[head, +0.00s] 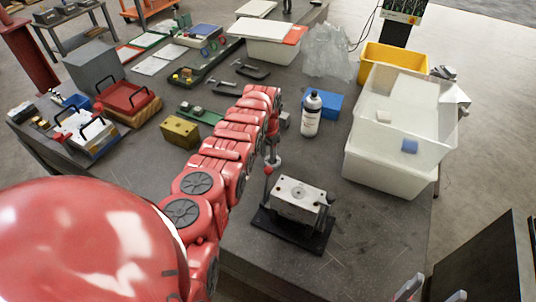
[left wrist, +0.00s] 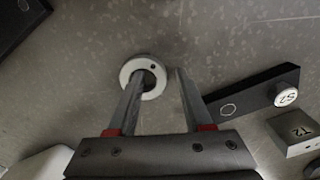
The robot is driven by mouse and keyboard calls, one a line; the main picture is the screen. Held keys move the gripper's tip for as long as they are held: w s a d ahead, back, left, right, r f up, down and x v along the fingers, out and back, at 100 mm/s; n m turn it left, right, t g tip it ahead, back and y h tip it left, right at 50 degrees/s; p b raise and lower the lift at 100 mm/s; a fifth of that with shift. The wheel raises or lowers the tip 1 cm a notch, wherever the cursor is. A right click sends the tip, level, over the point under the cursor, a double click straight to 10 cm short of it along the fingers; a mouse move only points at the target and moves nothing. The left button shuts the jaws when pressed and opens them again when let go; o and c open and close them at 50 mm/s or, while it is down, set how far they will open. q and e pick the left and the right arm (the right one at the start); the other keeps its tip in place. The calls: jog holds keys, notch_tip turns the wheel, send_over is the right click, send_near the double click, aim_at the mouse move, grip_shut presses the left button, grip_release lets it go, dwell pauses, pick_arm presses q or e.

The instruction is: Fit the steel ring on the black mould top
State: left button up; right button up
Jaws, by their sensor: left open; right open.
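The pale steel ring (left wrist: 131,72) lies flat on the grey table in the left wrist view. My left gripper (left wrist: 164,72) is open above it; one fingertip overlaps the ring's hole, the other is to the right of the ring. I cannot tell whether that finger is inside the hole or above it. In the head view I cannot make out the ring. A mould block (head: 298,192) with a light grey top and holes sits on a black base plate (head: 304,235) near the table's front. My right gripper (head: 433,292) is open and empty, partly cut off at the bottom right.
A bottle (head: 312,115) and white bins (head: 392,168) stand right of my left arm. The table's front right is bare.

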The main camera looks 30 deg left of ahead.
pick_arm(q)
grip_shut()
dwell(1.0)
dwell(0.5)
jog(key=shift+r+p, duration=1.05)
